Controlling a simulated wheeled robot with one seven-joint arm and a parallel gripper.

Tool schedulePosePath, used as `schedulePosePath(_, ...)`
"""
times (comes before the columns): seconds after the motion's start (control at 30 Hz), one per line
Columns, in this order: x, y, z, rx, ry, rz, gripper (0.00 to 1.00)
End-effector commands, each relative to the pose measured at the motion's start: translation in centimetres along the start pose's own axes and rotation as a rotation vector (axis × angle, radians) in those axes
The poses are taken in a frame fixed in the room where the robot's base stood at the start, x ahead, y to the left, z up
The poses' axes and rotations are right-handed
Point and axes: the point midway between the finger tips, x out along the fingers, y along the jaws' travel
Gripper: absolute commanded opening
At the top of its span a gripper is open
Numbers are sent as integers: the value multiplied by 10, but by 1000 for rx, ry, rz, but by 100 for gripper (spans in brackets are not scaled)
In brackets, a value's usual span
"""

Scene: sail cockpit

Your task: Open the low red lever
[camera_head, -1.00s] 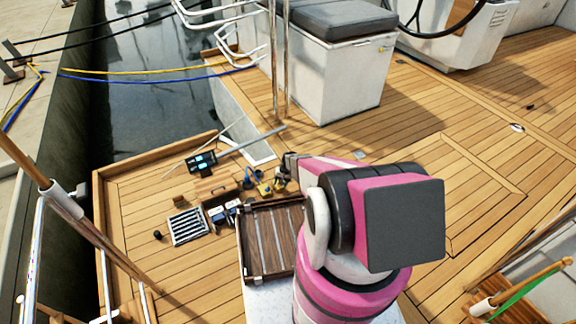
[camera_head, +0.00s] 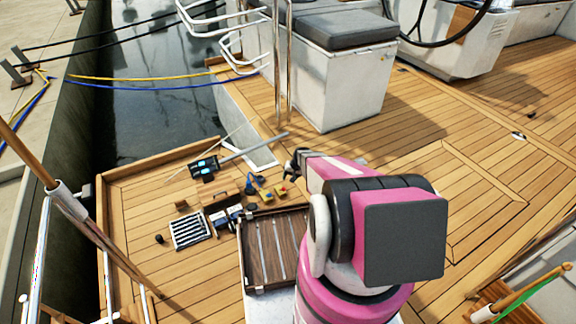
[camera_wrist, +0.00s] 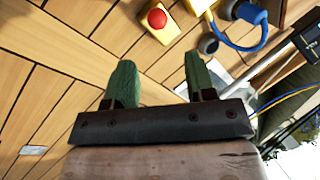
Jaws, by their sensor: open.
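No clear red lever shows. A yellow box with a round red knob (camera_wrist: 157,18) lies on the teak deck at the top of the wrist view; in the head view it is among small yellow items (camera_head: 281,188) beside my arm. My gripper (camera_wrist: 158,65) has two green fingers spread apart with nothing between them. The knob lies beyond the fingertips, apart from them. In the head view my gripper (camera_head: 296,160) is small, dark and partly hidden by my pink arm.
A blue hose-like part (camera_wrist: 245,35) lies right of the knob. A dark slatted wooden tray (camera_head: 262,262), a striped panel (camera_head: 189,230) and a black-and-blue device (camera_head: 204,167) are close by. A white locker (camera_head: 335,85) stands behind. Open deck lies to the right.

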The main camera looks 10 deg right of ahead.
Motion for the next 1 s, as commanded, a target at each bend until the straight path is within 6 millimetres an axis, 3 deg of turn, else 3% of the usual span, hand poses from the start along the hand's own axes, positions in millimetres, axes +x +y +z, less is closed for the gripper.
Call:
schedulePosePath(0.7,-108,-49,44,-68,-21,75,50)
schedulePosePath(1.0,-139,-62,59,-88,-27,102,50)
